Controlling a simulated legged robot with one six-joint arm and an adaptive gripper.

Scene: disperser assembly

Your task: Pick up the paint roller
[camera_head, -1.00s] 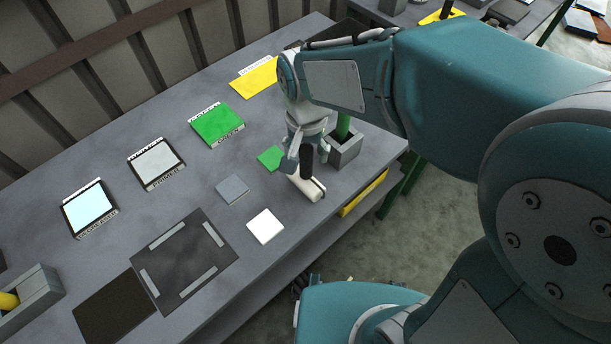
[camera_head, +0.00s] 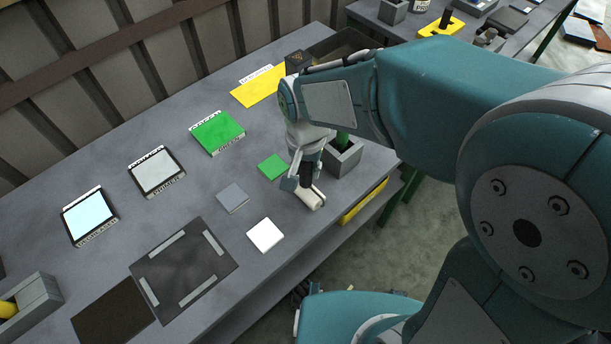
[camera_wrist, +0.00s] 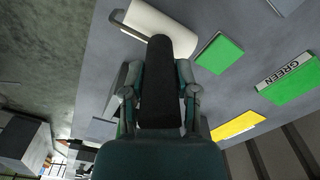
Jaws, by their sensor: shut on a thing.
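The paint roller has a white cylinder (camera_head: 314,198) near the right front edge of the grey table, in front of the grey box. Its white cylinder also shows at the top of the wrist view (camera_wrist: 157,22), with a thin bent frame beside it. Its dark handle (camera_head: 306,174) points up toward my gripper (camera_head: 303,178). In the wrist view the dark handle (camera_wrist: 160,85) lies between the two fingers of my gripper (camera_wrist: 160,92). The gripper is shut on the handle. I cannot tell whether the roller touches the table.
A grey box (camera_head: 343,158) with a green item stands just behind the roller. A small green square (camera_head: 272,166), a white square (camera_head: 265,235) and a grey square (camera_head: 232,197) lie to the left. A dark marked mat (camera_head: 184,263) is further left.

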